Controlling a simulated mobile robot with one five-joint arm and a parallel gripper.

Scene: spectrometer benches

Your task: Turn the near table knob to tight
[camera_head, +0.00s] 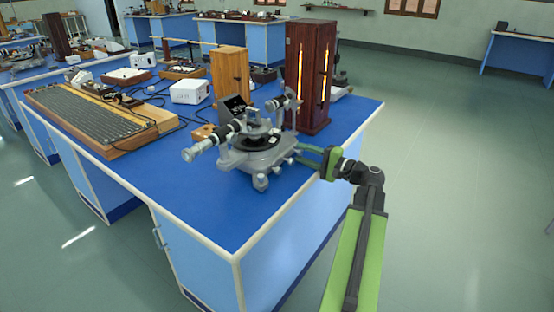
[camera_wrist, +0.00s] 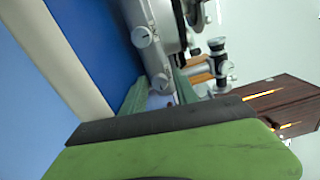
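The grey spectrometer (camera_head: 262,152) stands on the blue bench top, with its dark round table in the middle and its telescope tubes to either side. My gripper (camera_head: 300,154) reaches in from the right, low beside the spectrometer's right side. In the wrist view the green fingers of my gripper (camera_wrist: 158,95) are spread apart. A small silver knob (camera_wrist: 160,82) shows between or just beyond the fingertips, and I cannot tell whether they touch it. A second silver knob (camera_wrist: 143,36) sits higher up on the instrument. I cannot tell which one is the near table knob.
A dark wooden lamp cabinet (camera_head: 310,78) with glowing slits stands just behind my gripper. A lighter wooden box (camera_head: 230,72), a white box (camera_head: 190,91) and a long ribbed board (camera_head: 95,115) are farther left. The bench's front corner (camera_head: 238,252) is clear; open floor lies right.

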